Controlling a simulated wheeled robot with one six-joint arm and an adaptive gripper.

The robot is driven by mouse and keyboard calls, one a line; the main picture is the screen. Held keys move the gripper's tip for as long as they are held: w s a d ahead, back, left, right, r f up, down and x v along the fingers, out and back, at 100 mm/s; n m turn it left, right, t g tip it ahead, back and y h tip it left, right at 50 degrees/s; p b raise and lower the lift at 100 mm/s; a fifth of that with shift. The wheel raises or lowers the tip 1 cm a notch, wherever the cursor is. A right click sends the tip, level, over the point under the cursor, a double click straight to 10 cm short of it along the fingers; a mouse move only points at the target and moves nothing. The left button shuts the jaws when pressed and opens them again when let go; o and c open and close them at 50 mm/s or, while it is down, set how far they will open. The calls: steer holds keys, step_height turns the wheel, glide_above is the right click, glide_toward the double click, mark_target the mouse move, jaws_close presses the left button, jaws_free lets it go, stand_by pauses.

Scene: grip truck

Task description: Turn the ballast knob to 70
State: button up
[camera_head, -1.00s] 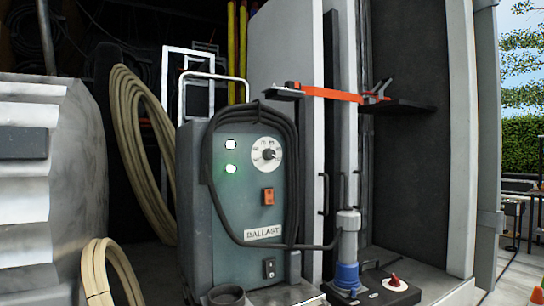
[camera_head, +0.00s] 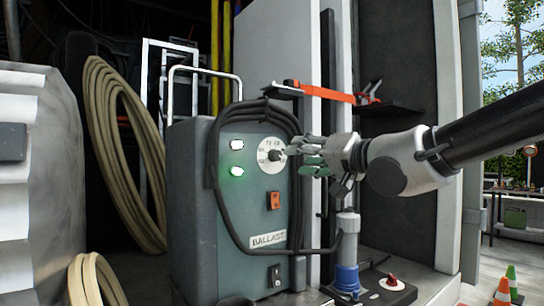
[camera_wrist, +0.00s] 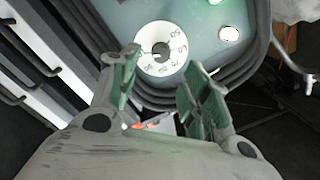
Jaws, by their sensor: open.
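The ballast box (camera_head: 235,262) is a grey-green unit labelled BALLAST, with a round white dial (camera_head: 265,146) high on its front. The dark ballast knob (camera_head: 276,155) sits in the middle of the dial, which also shows in the wrist view (camera_wrist: 147,62). My gripper (camera_head: 305,156) is open, just right of the dial and pointing at it. In the wrist view my green-padded fingers (camera_wrist: 163,68) are spread below the dial and apart from the knob. Nothing is between them. The knob's exact setting is too small to read.
A black cable (camera_head: 213,170) loops around the box's front. An orange switch (camera_head: 274,200) and green lit lamp (camera_head: 237,171) are near the dial. An orange clamp (camera_head: 325,93) lies on a shelf. A blue-based plug (camera_head: 347,277) and red knob (camera_head: 392,281) stand lower right.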

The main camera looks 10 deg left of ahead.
mark_target(279, 155)
steer(key=shift+m, duration=0.3)
steer(key=x, duration=0.7)
steer(key=shift+w+a+r, duration=0.15)
steer(key=shift+w+a, duration=0.15)
steer(key=c, duration=1)
